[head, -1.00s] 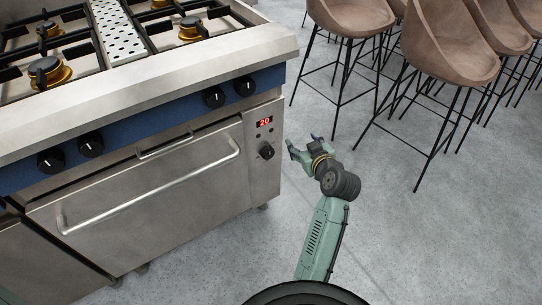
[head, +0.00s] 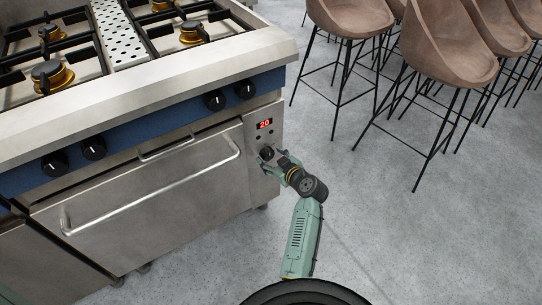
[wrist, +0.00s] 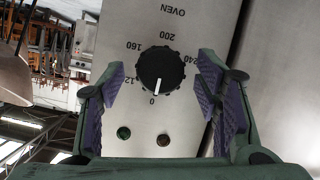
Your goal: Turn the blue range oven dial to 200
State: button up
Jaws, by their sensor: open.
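The blue range (head: 178,117) stands at the left in the head view. Its black oven dial (head: 267,152) is on the steel panel right of the oven door, partly behind my gripper (head: 277,163). In the wrist view the dial (wrist: 160,69) appears upside down, under the word OVEN. Its white mark points at 0, with 160, 200 and 240 printed around it. My gripper (wrist: 160,80) is open, one purple-padded finger on each side of the dial, with visible gaps. I cannot tell how deep the fingertips reach along it.
A red display (head: 264,124) above the dial reads 20. Two small lamps (wrist: 144,137) sit by the dial. Several burner knobs (head: 215,100) line the blue band, and a door handle (head: 150,190) lies left. Brown stools (head: 450,45) stand right; the floor between is clear.

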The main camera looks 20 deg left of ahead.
jog(key=shift+w+a+f, duration=0.1)
jog(key=shift+w+a, duration=0.15)
jog(key=shift+a, duration=0.05)
jog(key=shift+c, duration=0.4)
jog(key=c, duration=1.1)
